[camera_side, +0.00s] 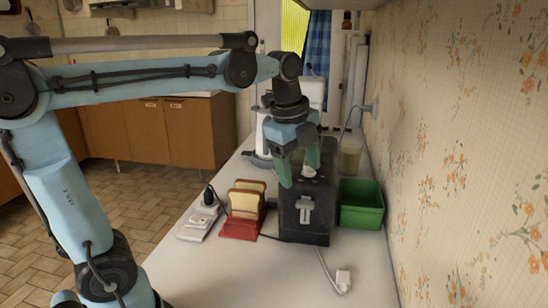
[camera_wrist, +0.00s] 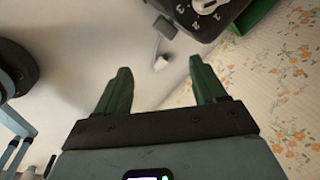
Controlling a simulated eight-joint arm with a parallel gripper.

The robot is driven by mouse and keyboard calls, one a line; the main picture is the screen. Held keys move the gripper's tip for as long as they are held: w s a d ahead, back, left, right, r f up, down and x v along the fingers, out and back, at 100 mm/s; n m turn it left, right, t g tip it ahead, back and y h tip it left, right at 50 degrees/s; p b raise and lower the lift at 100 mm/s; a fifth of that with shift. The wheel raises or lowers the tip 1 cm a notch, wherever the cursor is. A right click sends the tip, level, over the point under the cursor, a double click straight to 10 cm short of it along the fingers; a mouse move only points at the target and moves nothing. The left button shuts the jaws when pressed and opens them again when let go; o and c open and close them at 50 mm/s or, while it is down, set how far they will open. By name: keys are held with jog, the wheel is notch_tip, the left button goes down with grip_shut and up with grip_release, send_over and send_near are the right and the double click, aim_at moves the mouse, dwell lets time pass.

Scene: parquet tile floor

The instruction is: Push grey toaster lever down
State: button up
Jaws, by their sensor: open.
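The dark grey toaster (camera_side: 287,218) stands on the white counter in the side view. In the wrist view my gripper (camera_wrist: 160,70) is also open, and part of the toaster (camera_wrist: 205,12) with a numbered dial shows beyond the fingertips at the top.
A red rack (camera_side: 239,229) with bread slices (camera_side: 248,202) stands left of the toaster. A green bin (camera_side: 361,204) is close on its right, near the papered wall. A white plug (camera_side: 343,280) on a cord lies in front. The counter front (camera_side: 240,277) is mostly clear.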

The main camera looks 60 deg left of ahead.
aim_at(305, 203)
jog(key=w+a+r+m+g, duration=0.2)
jog(key=w+r+m+g, duration=0.15)
jog(key=m, duration=0.65)
jog(key=shift+t, duration=0.45)
notch_tip(305, 203, down, 13)
jog(key=shift+w+r, duration=0.1)
jog(key=shift+w, duration=0.05)
grip_shut()
